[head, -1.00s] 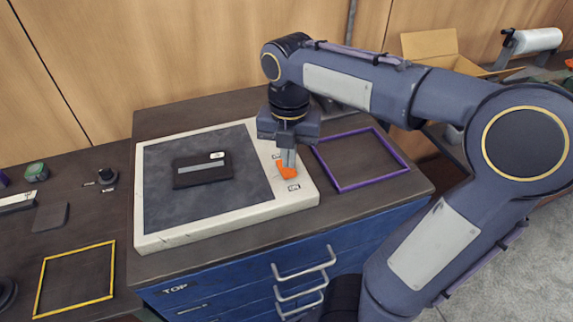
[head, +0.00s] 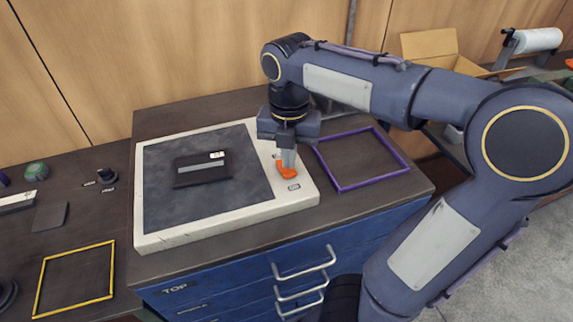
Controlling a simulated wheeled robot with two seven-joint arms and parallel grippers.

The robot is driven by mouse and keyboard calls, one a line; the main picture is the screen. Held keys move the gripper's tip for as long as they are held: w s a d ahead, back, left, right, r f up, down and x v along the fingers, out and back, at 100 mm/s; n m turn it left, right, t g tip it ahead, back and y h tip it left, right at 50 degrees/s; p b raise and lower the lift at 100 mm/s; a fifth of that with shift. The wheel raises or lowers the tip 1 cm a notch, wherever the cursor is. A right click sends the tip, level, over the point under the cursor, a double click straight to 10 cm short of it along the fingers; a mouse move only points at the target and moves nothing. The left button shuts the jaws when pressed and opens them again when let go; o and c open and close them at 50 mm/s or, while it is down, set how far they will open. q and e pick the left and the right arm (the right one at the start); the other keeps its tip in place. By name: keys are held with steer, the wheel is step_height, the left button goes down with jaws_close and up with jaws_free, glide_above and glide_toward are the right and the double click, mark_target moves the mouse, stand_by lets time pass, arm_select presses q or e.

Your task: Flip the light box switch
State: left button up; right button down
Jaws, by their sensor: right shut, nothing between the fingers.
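The light box (head: 165,237) is a white-framed slab with a dark grey panel, lying on the workbench top; its panel looks unlit. An orange switch (head: 287,171) sits on the right side of its frame, with small labels near it. My right gripper (head: 287,160) points down at the switch, shut, with its fingertips at or touching the orange part; exact contact cannot be told. The fingers partly hide the switch. A dark rectangular piece with a small white label (head: 202,170) lies on the panel. My left gripper is not in view.
A purple frame outline (head: 345,188) lies right of the light box. A yellow frame outline (head: 75,278) is at the lower left. A small knob (head: 106,175) and a green item (head: 36,171) stand at left. Blue drawers (head: 240,270) with handles are below.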

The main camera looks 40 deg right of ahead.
mark_target(288, 171)
steer(key=shift+f+b, duration=0.6)
steer(key=shift+f, duration=0.3)
steer(key=shift+r, duration=0.1)
step_height(288, 171, up, 7)
steer(key=p, duration=0.6)
stand_by(0.4)
stand_by(0.4)
